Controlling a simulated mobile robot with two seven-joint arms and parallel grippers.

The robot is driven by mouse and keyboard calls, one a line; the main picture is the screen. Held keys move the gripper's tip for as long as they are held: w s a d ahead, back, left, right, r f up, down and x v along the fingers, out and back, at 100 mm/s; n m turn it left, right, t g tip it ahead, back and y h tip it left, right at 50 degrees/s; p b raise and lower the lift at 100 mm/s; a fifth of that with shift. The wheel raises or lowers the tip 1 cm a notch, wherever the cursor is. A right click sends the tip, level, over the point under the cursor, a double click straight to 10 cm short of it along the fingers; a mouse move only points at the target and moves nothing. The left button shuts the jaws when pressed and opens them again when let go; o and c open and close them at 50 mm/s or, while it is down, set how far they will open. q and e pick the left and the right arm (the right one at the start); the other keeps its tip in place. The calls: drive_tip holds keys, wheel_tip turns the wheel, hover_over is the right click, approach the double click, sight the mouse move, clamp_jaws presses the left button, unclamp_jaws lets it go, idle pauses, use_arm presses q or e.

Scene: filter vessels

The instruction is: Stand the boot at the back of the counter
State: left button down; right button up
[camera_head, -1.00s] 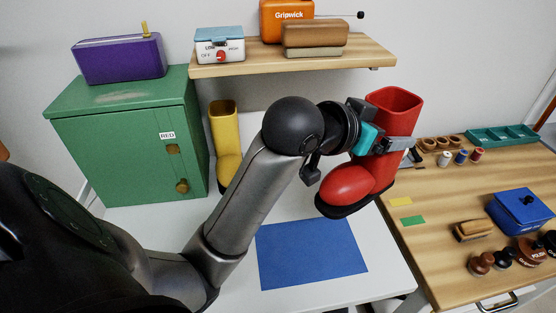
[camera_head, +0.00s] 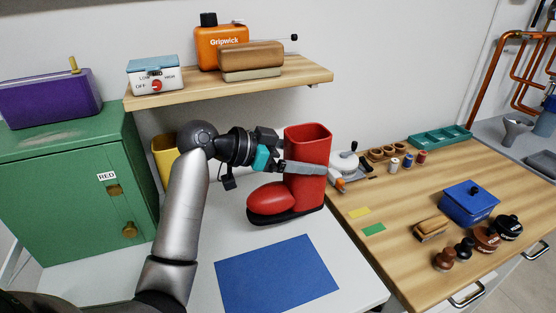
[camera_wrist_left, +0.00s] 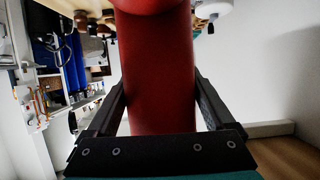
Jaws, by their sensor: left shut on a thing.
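The red boot (camera_head: 308,160) is upright above or on the back right of the white counter (camera_head: 205,230), its toe pointing left. I cannot tell whether its dark sole touches the counter. My left gripper (camera_head: 306,168) is shut on the boot's shaft, one finger across its front. In the left wrist view the red shaft (camera_wrist_left: 158,80) fills the space between both fingers. A yellow boot (camera_head: 164,158) stands farther left at the back, partly hidden by my left arm. My right gripper is not in view.
A blue mat (camera_head: 277,275) lies in front of the red boot. A wooden shelf (camera_head: 300,76) with several items overhangs the back. A green cabinet (camera_head: 65,200) stands left. The wooden worktop (camera_head: 400,215) at right holds a blue box (camera_head: 470,203) and small tools.

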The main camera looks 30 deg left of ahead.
use_arm(q)
drive_tip(key=w+a+b, duration=0.1)
drive_tip(key=w+a, duration=0.6)
drive_tip(key=a, duration=0.1)
wheel_tip(320, 180, down, 7)
drive_tip(key=b, duration=0.1)
drive_tip(key=shift+w+a+b, duration=0.35)
drive_tip(key=shift+w+a, duration=0.1)
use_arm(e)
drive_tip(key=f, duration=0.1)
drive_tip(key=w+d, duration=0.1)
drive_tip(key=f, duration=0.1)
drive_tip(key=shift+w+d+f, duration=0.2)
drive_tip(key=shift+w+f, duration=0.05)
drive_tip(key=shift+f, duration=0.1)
use_arm(q)
unclamp_jaws()
drive_tip(key=shift+f, duration=0.1)
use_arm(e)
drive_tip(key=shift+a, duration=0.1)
